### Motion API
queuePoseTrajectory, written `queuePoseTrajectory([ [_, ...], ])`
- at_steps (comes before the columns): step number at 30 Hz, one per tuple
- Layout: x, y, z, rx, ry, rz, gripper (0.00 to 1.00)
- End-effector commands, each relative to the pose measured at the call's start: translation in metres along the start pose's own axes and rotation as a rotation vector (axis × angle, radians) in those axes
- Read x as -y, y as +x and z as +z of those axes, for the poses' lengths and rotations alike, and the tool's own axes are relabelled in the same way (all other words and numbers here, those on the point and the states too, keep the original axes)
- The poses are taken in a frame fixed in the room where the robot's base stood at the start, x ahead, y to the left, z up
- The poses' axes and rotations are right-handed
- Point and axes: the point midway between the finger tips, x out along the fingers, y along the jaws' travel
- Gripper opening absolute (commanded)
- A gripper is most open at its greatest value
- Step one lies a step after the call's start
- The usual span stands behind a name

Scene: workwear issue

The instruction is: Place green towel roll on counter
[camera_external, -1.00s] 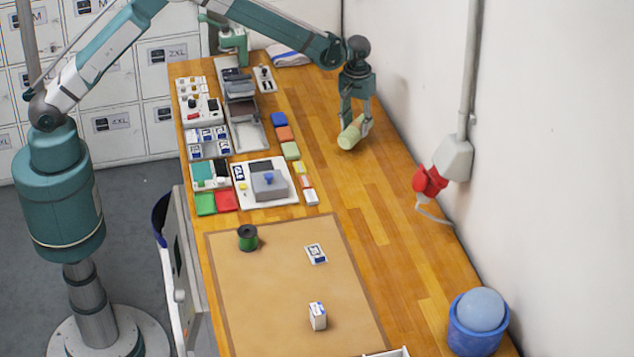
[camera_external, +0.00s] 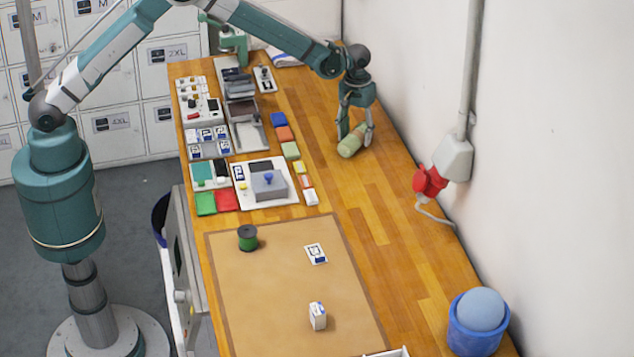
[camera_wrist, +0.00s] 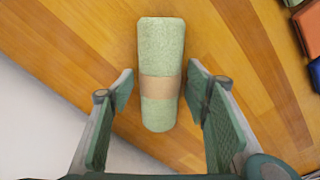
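The green towel roll (camera_external: 351,142) lies on its side on the wooden counter (camera_external: 375,215), towards the back right near the wall. In the wrist view the roll (camera_wrist: 161,50) shows pale green terry cloth with a tan paper band around it. My gripper (camera_external: 355,138) is low over the counter at the roll. In the wrist view its two fingers (camera_wrist: 163,95) stand apart on either side of the roll, with a visible gap on each side. The gripper is open and holds nothing.
Coloured folded pieces (camera_external: 284,133) and trays of small items (camera_external: 208,142) lie left of the roll. The white wall with a red plug (camera_external: 430,181) is close on the right. The counter in front of the roll is clear.

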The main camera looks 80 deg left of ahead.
Motion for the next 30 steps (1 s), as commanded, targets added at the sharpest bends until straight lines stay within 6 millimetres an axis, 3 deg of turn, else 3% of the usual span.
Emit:
queuePoseTrajectory([
  [14,0.000,-0.007,0.000,0.000,0.000,0.000,0.47],
  [20,0.000,-0.029,0.000,0.000,0.000,0.000,0.47],
  [30,0.000,-0.084,0.000,0.000,0.000,0.000,0.47],
])
